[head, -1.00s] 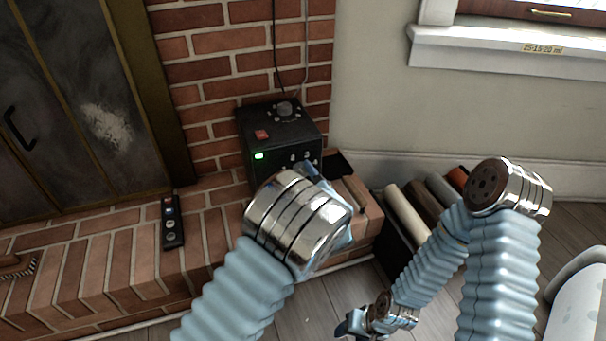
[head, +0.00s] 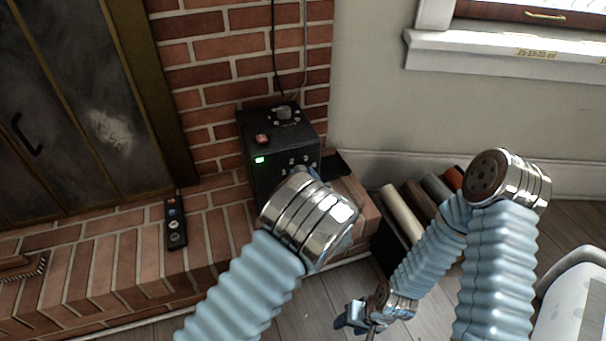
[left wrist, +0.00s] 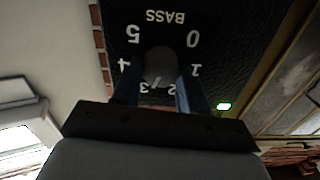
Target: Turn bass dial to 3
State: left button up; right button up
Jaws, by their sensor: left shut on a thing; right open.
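The black speaker box (head: 262,165) stands on the brick hearth, with a green light on its front and a round knob on top. In the left wrist view the grey bass dial (left wrist: 160,65) shows upside down, ringed by the numbers 0 to 5 under the word BASS. My left gripper (left wrist: 160,80) is shut on the dial, one finger on each side. Its fingers are mostly hidden by my wrist in the head view. I cannot clearly read where the dial points. My right gripper (head: 355,318) is open, low and away from the box.
A dark remote-like object (head: 175,222) lies on the brick hearth (head: 120,255) left of the box. A brush (head: 22,267) lies at the far left. A dark bin of rolls (head: 400,220) stands right of the hearth. A windowsill (head: 480,55) is upper right.

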pick_arm(q)
jog(key=shift+f+m, duration=0.1)
jog(key=shift+m, duration=0.5)
jog(key=o, duration=1.1)
jog(key=shift+c, duration=0.2)
jog(key=shift+d, duration=0.1)
jog(key=p+v, duration=0.1)
jog(key=v, duration=1.2)
jog(key=shift+s, duration=0.4)
jog(key=shift+d, duration=0.1)
